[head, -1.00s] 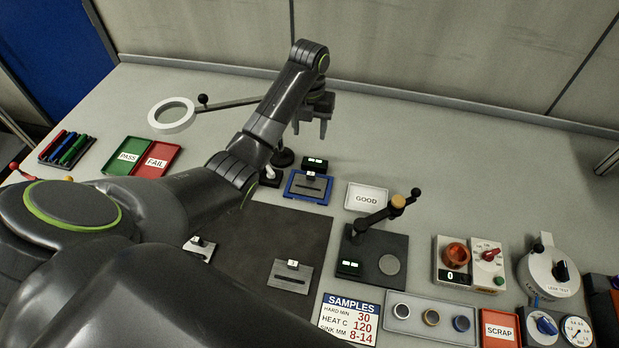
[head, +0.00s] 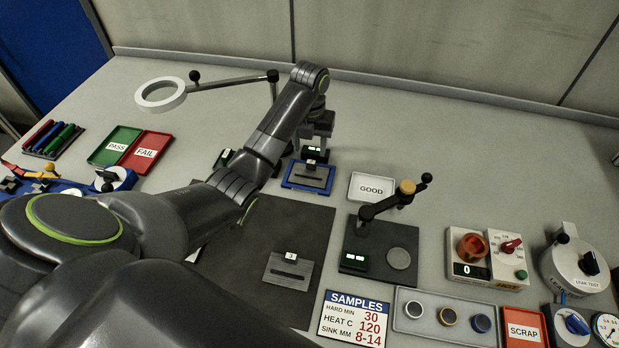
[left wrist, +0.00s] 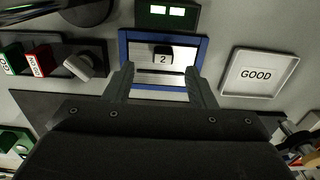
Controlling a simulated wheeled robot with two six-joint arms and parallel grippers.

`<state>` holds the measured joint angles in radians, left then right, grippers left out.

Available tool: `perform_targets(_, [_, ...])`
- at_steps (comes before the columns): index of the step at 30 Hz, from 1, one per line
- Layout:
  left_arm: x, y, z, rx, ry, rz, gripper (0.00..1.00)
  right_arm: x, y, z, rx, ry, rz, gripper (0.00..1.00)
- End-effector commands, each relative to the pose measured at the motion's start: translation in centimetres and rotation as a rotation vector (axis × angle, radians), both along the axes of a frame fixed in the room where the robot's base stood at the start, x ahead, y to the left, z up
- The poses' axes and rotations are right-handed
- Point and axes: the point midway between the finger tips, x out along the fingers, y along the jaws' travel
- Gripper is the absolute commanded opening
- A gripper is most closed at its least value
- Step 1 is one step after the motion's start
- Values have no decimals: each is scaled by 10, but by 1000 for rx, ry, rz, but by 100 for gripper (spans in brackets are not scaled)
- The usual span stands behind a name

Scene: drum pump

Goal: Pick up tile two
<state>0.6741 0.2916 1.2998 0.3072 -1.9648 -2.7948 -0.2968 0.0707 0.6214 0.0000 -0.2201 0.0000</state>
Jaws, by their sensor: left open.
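Tile two (left wrist: 180,78) is a grey metal plate with a dark slot and a small black block labelled 2. It sits in a blue-framed holder (left wrist: 125,45), which also shows in the head view (head: 289,178) near the middle of the bench. My left gripper (left wrist: 160,88) is open and empty. In the left wrist view its two fingers come in at the near edge of the holder, one on each side of the tile. In the head view the gripper (head: 315,141) hangs above and behind the holder. My right gripper is not in view.
A small green-lit display (head: 315,152) stands behind the holder. The GOOD tray (head: 371,199) is to its right. Tile three (head: 288,283) lies on the dark mat (head: 312,222). A lever stand (head: 373,245) stands right of the mat. PASS (head: 101,158) and FAIL trays lie left.

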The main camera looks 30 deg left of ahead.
Motion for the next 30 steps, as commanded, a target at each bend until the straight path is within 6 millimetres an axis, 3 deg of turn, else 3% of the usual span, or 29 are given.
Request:
perform_targets(12, [-4,-6,-49,1,1,0,51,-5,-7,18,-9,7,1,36])
perform_targets(21, [-3,-5,-54,1,-1,-1,50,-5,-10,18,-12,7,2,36])
perform_targets(30, [-3,-5,-54,1,-2,-1,10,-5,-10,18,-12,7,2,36])
